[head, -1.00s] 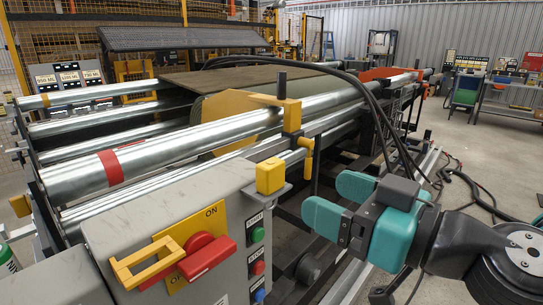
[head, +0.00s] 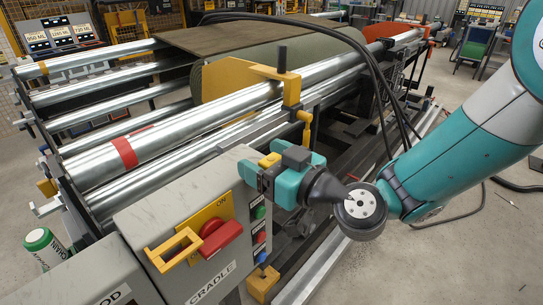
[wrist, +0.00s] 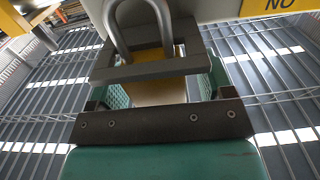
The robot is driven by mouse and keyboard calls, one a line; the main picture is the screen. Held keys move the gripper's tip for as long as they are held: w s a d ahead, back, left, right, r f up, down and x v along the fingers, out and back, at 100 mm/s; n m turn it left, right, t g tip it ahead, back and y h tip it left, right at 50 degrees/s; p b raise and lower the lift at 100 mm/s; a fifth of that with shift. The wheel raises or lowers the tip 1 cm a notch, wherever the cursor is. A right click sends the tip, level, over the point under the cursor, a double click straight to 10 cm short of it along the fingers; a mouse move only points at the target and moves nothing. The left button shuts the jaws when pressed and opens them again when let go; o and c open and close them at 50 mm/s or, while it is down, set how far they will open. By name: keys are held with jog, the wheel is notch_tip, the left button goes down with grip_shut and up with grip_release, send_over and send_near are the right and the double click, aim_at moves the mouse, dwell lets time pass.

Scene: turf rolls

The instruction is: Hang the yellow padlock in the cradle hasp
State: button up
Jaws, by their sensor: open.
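The yellow padlock (head: 268,159) is at the upper right corner of the grey control box, seen as a yellow block in the head view. In the wrist view its tan-yellow body (wrist: 160,92) is between my fingers, with its grey U-shaped shackle (wrist: 136,25) beyond a dark square bracket (wrist: 150,68). My gripper (head: 266,174) is open, one teal finger on each side of the padlock; contact cannot be told. The yellow cradle hasp (head: 172,250) is an open loop by the red switch handle (head: 220,237), above the CRADLE label, and looks empty.
The control box (head: 150,218) has coloured push buttons (head: 260,237) close below my gripper. Long steel rollers (head: 190,132) and a yellow bracket (head: 291,90) stand behind it. Black hoses (head: 375,95) arch near my arm. A green-and-white canister (head: 45,246) stands at left.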

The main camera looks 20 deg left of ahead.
jog(key=shift+w+a, duration=0.1)
jog(key=shift+a, duration=0.15)
jog(key=shift+c, duration=0.4)
jog(key=c, duration=1)
